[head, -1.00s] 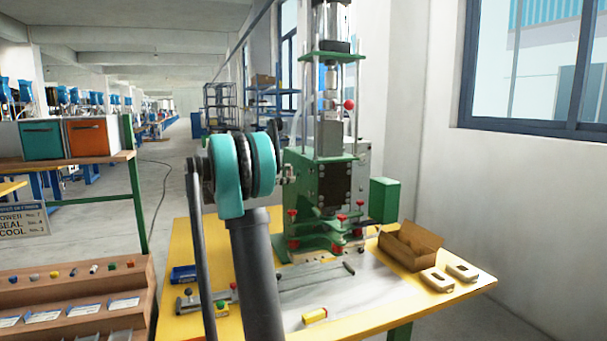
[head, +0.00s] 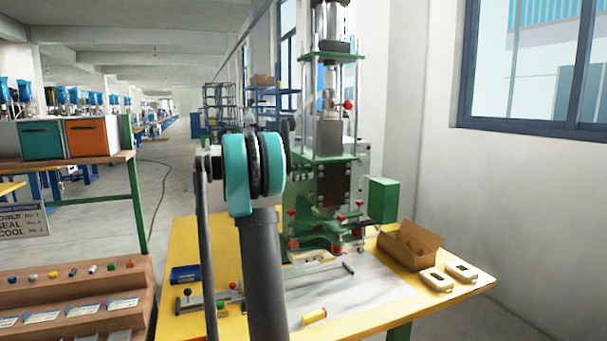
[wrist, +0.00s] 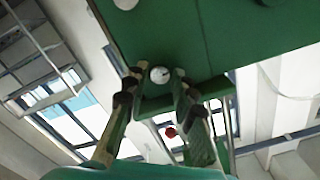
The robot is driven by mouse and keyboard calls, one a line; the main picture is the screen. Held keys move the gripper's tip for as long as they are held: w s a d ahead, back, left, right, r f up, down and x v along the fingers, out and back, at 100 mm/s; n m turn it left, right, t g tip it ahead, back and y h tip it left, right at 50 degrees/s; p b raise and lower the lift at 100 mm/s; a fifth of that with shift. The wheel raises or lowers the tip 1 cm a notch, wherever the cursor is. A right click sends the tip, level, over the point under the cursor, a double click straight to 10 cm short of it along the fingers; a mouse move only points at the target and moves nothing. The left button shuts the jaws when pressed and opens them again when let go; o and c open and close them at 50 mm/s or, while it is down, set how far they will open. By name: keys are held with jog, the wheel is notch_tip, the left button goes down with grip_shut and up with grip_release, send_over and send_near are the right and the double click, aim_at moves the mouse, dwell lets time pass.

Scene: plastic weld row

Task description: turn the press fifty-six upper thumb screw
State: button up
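In the wrist view a small round silver screw head (wrist: 160,75) sits on the green face of the press (wrist: 215,35). I take it for the thumb screw, but no label is readable. My gripper (wrist: 158,84) is open, with one finger on each side of the screw head and a small gap showing on both sides. In the head view the green press (head: 333,185) stands on the yellow table. My teal and black arm joint covers its left side there, hiding my gripper and the screw.
A second round pale knob (wrist: 125,3) is at the wrist view's top edge. A red ball (wrist: 170,132) shows beyond the fingers. On the table (head: 455,298) are an open cardboard box (head: 410,245), two pale parts (head: 436,281) and a yellow cylinder (head: 314,316).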

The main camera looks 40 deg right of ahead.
grip_shut()
jog(key=shift+n, duration=0.3)
jog(key=n, duration=3.4)
jog(key=shift+w, duration=0.1)
jog(key=shift+f+n, duration=0.1)
jog(key=shift+n, duration=0.2)
